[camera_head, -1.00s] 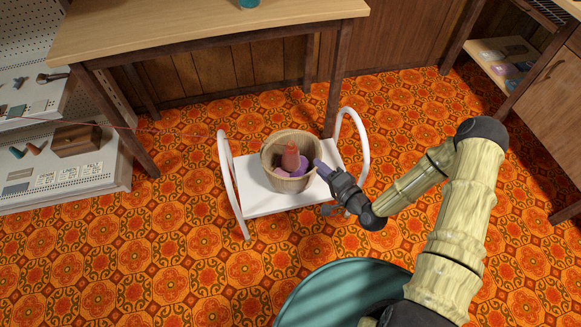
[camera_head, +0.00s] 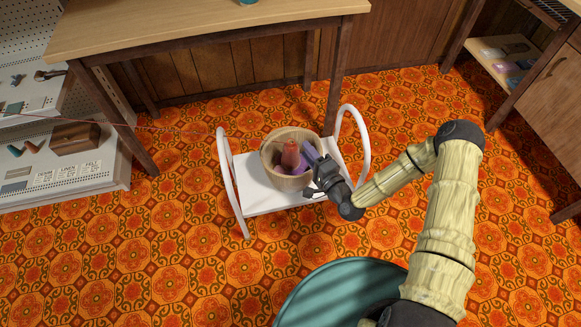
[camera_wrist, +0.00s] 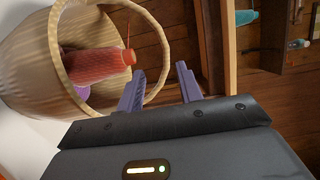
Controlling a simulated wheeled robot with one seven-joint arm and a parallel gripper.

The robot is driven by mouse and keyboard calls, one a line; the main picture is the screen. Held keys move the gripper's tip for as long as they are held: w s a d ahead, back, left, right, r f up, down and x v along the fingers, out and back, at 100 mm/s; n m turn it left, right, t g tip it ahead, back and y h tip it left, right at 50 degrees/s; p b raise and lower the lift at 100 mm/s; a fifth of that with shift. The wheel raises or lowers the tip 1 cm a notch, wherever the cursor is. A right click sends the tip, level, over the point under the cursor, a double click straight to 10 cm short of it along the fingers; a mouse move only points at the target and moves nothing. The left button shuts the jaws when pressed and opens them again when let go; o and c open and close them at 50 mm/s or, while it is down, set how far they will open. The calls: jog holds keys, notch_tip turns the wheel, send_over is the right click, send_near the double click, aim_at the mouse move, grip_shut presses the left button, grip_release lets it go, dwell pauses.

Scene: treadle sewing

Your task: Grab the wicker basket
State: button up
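The wicker basket (camera_head: 285,183) stands upright on a white stand with curved side rails. It holds a red-orange spool or cone and purple items. My gripper (camera_head: 313,153) is at the basket's right rim, its purple fingers pointing toward it. In the wrist view the basket (camera_wrist: 28,62) is at the left with its opening facing right. My gripper (camera_wrist: 160,83) is open there: the left finger overlaps the basket's mouth and the right finger lies outside the rim. Contact with the rim cannot be told.
The white stand (camera_head: 257,197) has a rail on either side, the right one close behind my gripper. A wooden table (camera_head: 200,25) stands behind. Pegboard shelves with a wooden box (camera_head: 75,136) are at the left.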

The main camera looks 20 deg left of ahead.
jog(key=b+x, duration=0.1)
jog(key=x, duration=0.5)
jog(key=shift+a, duration=0.15)
jog(key=shift+w, duration=0.15)
jog(key=b+x, duration=0.1)
jog(key=x, duration=0.1)
jog(key=b+x, duration=0.1)
jog(key=x, duration=0.1)
jog(key=shift+a+f+b, duration=0.1)
jog(key=shift+f+b, duration=0.2)
jog(key=shift+w+a+r, duration=0.1)
jog(key=shift+w+a, duration=0.2)
jog(key=shift+a, duration=0.1)
jog(key=shift+c, duration=0.3)
grip_shut()
dwell(0.7)
